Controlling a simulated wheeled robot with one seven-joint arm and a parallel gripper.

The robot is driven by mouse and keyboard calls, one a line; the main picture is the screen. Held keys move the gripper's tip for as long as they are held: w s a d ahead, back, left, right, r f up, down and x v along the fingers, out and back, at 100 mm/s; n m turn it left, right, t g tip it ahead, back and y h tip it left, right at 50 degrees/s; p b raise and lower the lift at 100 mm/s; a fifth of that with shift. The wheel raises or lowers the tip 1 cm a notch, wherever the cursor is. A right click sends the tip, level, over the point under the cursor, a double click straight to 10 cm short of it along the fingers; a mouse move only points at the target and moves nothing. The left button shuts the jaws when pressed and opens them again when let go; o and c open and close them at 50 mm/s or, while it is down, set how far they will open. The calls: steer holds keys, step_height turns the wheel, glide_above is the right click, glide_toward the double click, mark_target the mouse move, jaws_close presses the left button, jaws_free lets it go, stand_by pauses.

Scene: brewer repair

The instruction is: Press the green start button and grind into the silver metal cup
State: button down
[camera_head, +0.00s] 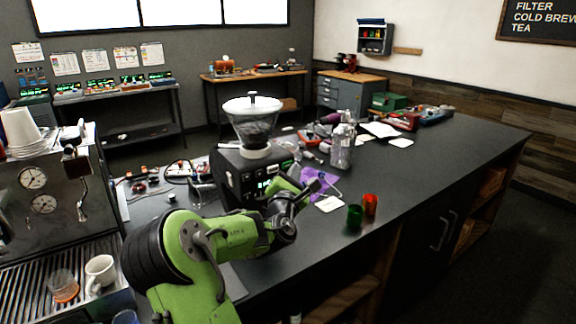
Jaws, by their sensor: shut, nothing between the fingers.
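The black coffee grinder (236,180) stands on the dark counter, with a clear hopper of beans (254,125) under a white lid. Small green lights show on its front panel. I cannot pick out the green start button for sure; my green arm covers part of the front. My gripper (318,186) is shut and empty, just right of the grinder's lower front, near a purple cloth. I cannot tell whether it touches the grinder. I cannot make out the silver metal cup; the arm may hide it.
A green cylinder (355,215) and a red cylinder (370,204) stand right of my gripper. A clear bottle (342,148) stands behind. An espresso machine (45,190) with a white mug (100,271) is at left. The counter's right part is mostly clear.

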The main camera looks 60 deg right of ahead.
steer(key=shift+s+a+p, duration=0.25)
steer(key=shift+s+a, duration=0.1)
steer(key=shift+s, duration=0.4)
steer(key=shift+s+a+p, duration=0.25)
steer(key=shift+s+a, duration=0.15)
steer(key=shift+s, duration=0.4)
steer(key=shift+s+a+p, duration=0.25)
steer(key=shift+s+a, duration=0.1)
steer(key=shift+s, duration=0.4)
